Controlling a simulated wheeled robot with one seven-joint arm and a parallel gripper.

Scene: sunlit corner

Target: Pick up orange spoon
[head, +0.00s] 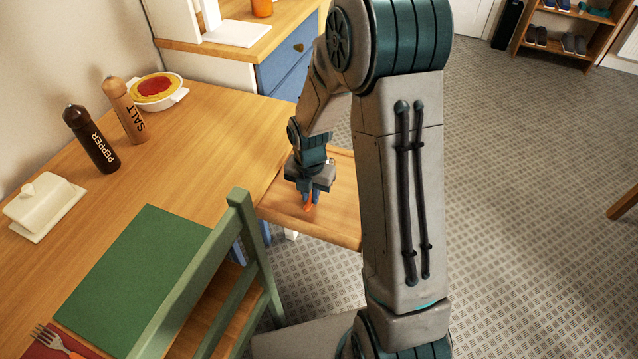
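A small orange piece (308,207), probably part of the orange spoon, shows right below my gripper on a low wooden surface (341,228). My gripper (312,196) points down over this surface, with its fingertips at or just above the orange piece. The gripper and wrist cover most of the spoon, so its shape and bowl are hidden. The fingers are too small and covered to tell whether they are open or shut, or whether they touch it.
The wooden table (203,135) at left holds a pepper mill (90,138), a salt mill (124,110), a food dish (157,91), a white butter dish (44,205), a green mat (130,265) and an orange-handled fork (50,339). A green chair (245,230) stands near my gripper.

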